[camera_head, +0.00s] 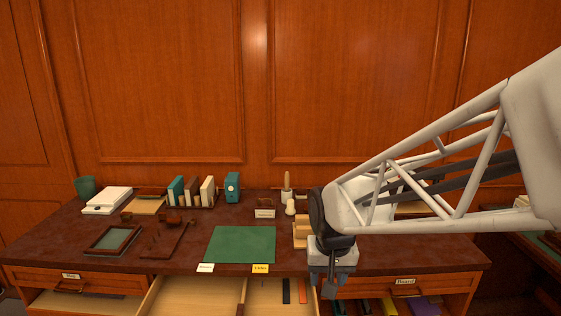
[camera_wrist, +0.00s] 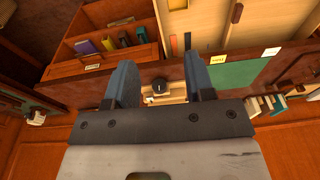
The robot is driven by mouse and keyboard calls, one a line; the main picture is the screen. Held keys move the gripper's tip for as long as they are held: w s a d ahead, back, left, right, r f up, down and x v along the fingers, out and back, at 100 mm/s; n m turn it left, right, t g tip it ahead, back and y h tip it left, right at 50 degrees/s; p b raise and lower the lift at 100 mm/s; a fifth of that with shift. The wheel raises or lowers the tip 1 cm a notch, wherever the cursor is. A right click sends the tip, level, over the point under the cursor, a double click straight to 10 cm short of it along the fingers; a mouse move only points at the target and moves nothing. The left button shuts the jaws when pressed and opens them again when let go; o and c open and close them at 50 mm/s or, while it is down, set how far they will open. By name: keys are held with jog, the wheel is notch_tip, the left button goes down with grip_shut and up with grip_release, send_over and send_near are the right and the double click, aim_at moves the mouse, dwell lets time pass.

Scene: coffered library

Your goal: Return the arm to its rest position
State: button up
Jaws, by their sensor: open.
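My arm (camera_head: 430,165) reaches in from the right over the desk. My gripper (camera_head: 330,288) hangs pointing down at the desk's front edge, right of the open middle drawer. In the wrist view my gripper (camera_wrist: 160,75) shows two spread fingers, with no object held between them. A dark round knob-like thing (camera_wrist: 158,86) shows beyond the gap, at a distance I cannot tell. The arm hides part of the desk's right side.
The desk (camera_head: 330,255) has an open middle drawer (camera_head: 190,297), an open left drawer (camera_head: 85,303) and an open right drawer holding coloured items (camera_head: 425,305). A green mat (camera_head: 240,245), frames, books (camera_head: 190,191) and a wooden holder (camera_head: 300,233) stand on top. Air above the desk's left is clear.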

jog(key=s+d+r, duration=0.2)
jog(key=s+d, duration=0.2)
jog(key=s, duration=0.4)
jog(key=s+d+r+t, duration=0.1)
jog(key=s+d, duration=0.3)
jog(key=s, duration=0.5)
jog(key=shift+d+r, duration=0.25)
jog(key=shift+r, duration=0.25)
